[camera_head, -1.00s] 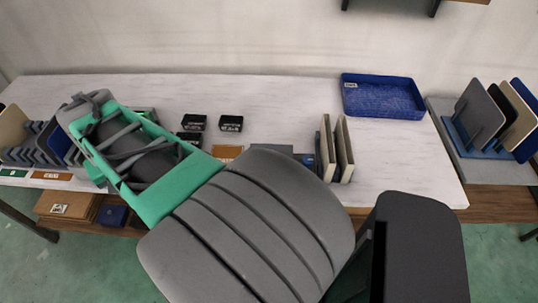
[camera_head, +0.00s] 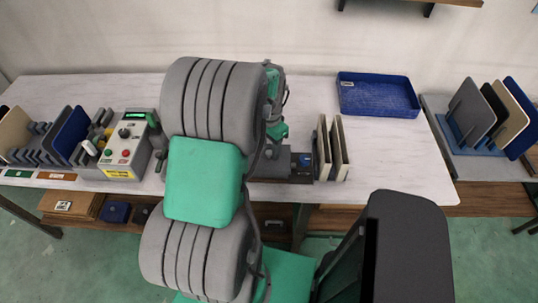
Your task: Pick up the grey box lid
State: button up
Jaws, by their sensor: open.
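I cannot pick out the grey box lid for certain in the head view. A dark grey piece (camera_head: 299,178) shows low beside my arm, with a small blue part next to it, but too little is visible to tell what it is. My arm stands upright across the middle of the table and hides much of what lies behind it. My gripper's fingers are not visible; the far end of the arm is hidden behind its own links.
A control box (camera_head: 128,145) with buttons stands left of my arm, beside a rack of upright panels (camera_head: 68,135). Two upright beige panels (camera_head: 339,148) stand right of it. A blue tray (camera_head: 405,109) is at the back right. Another panel rack (camera_head: 462,141) stands far right. The right tabletop is mostly clear.

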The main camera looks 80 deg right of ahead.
jog(key=shift+f, duration=0.5)
jog(key=shift+c, duration=0.5)
grip_shut()
